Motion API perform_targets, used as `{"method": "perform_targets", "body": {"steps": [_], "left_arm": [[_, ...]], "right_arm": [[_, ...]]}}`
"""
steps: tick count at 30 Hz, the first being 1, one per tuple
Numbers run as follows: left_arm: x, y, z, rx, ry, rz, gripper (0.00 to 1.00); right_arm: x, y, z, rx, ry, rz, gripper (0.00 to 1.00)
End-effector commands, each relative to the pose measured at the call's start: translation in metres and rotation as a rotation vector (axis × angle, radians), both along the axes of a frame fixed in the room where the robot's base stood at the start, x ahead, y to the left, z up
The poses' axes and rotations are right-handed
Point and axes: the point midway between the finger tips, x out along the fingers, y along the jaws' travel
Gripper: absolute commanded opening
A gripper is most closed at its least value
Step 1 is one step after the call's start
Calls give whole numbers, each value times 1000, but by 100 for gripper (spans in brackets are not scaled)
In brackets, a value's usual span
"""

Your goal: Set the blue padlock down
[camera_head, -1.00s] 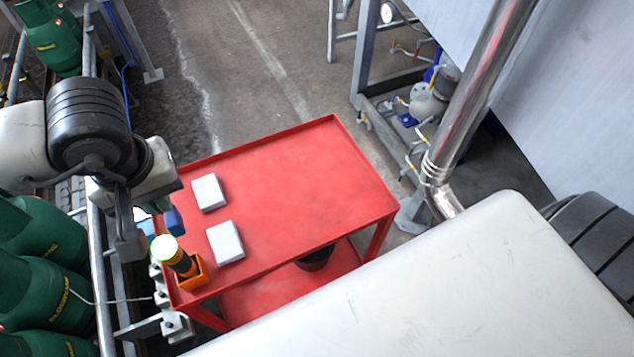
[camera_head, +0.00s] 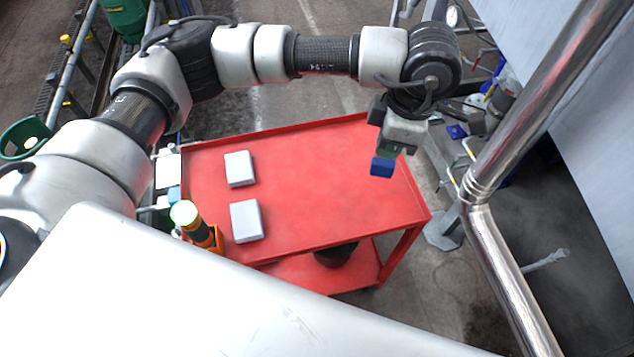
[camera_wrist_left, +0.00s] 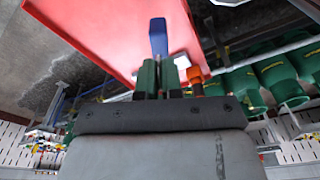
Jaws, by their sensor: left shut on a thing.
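The blue padlock (camera_head: 382,167) is held in my left gripper (camera_head: 388,152), above the right end of the red cart's top (camera_head: 320,190). The gap between the padlock and the cart top is hard to judge. In the left wrist view the padlock (camera_wrist_left: 158,36) sticks out beyond the green fingers (camera_wrist_left: 158,75), with the red surface (camera_wrist_left: 100,30) behind it. My right gripper is not in view.
Two white boxes (camera_head: 240,168) (camera_head: 246,221) lie on the cart's left half. An orange holder with a dark, pale-topped bottle (camera_head: 192,222) stands at its front left corner. The cart top's middle is bare. A shiny pipe (camera_head: 490,190) rises right of the cart.

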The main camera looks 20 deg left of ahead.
Motion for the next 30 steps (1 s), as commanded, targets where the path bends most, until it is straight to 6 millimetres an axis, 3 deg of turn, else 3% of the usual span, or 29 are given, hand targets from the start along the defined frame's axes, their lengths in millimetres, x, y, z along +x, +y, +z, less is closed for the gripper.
{"method": "perform_targets", "body": {"steps": [9, 18, 24, 30], "left_arm": [[21, -11, -49, 2, 7, 1014, 0], [31, -11, -97, 5, 4, 1916, 0], [33, -9, -117, 4, -1, 2281, 0], [32, 2, -127, 4, -4, 2400, 0]], "right_arm": [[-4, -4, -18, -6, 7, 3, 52], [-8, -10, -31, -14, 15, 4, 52], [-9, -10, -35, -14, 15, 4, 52], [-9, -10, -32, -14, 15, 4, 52]]}}
